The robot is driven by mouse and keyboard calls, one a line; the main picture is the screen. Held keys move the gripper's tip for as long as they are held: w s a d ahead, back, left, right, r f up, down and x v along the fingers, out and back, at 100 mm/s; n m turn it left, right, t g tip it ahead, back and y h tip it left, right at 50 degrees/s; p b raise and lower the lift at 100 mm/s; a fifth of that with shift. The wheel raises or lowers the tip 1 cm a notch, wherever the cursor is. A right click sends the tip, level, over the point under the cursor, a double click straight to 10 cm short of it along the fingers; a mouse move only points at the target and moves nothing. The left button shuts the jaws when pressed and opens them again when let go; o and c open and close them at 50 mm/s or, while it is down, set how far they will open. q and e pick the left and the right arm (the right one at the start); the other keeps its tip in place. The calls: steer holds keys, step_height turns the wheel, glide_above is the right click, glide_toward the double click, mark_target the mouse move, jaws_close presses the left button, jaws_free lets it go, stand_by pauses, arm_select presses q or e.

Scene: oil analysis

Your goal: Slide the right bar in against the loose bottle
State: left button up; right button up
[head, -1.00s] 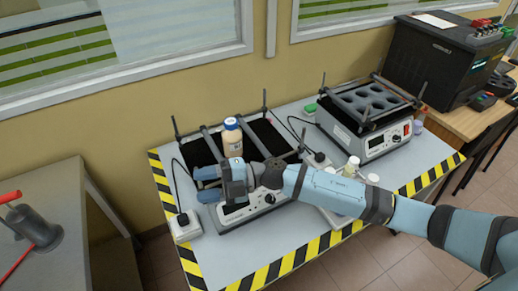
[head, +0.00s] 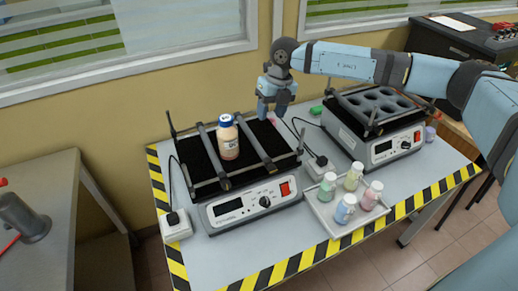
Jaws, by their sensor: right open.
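The loose bottle (head: 228,142), cream with a blue cap, stands upright on the black mat of the near shaker (head: 236,208). The right bar (head: 259,149) crosses the mat to the right of the bottle, with a strip of mat showing between them toward the front. The left bar (head: 213,157) runs close along the bottle's left side; I cannot tell whether they touch. My right gripper (head: 271,110) is open and empty, pointing down near the shaker's back right corner, right of the right bar's far end. My left gripper is not in view.
A tray (head: 325,217) with several small capped bottles stands front right. A second shaker with a holed top (head: 372,100) stands behind it. Upright posts rise at the near shaker's corners. A power strip (head: 319,166) and cables lie between the shakers.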

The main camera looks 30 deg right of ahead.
mark_target(262, 150)
steer(key=p+x, duration=0.1)
steer(key=x, duration=1.2)
steer(key=shift+d+f, duration=0.1)
steer(key=shift+f, duration=0.25)
steer(key=c, duration=0.9)
steer(key=a, duration=0.5)
steer(key=shift+w, duration=0.15)
steer(key=shift+a, duration=0.2)
steer(key=o, duration=0.9)
